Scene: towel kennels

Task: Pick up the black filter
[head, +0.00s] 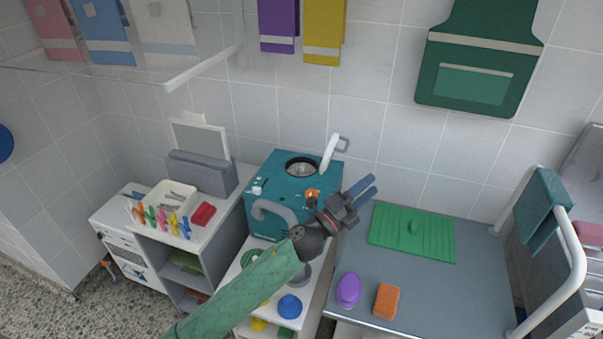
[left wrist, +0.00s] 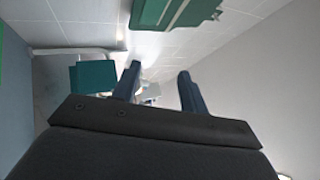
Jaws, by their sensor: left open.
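I cannot make out a black filter for certain in either view. A teal machine (head: 283,187) stands against the tiled wall, with a dark-rimmed round opening (head: 301,167) in its top and a white lever at its right. My left gripper (head: 370,185) is open, with its blue fingers apart, just right of the machine and above the grey counter. In the left wrist view, the fingers (left wrist: 160,72) also stand apart with nothing held between them. My left arm hides part of the machine's front and the shelf below. My right gripper is not in view.
On the grey counter (head: 450,297) are a green ridged board (head: 412,233), a purple oval thing (head: 348,290) and an orange block (head: 386,301). A white rail with a teal towel (head: 541,210) stands at right. Coloured pegs (head: 165,222) and a red block (head: 203,214) lie left.

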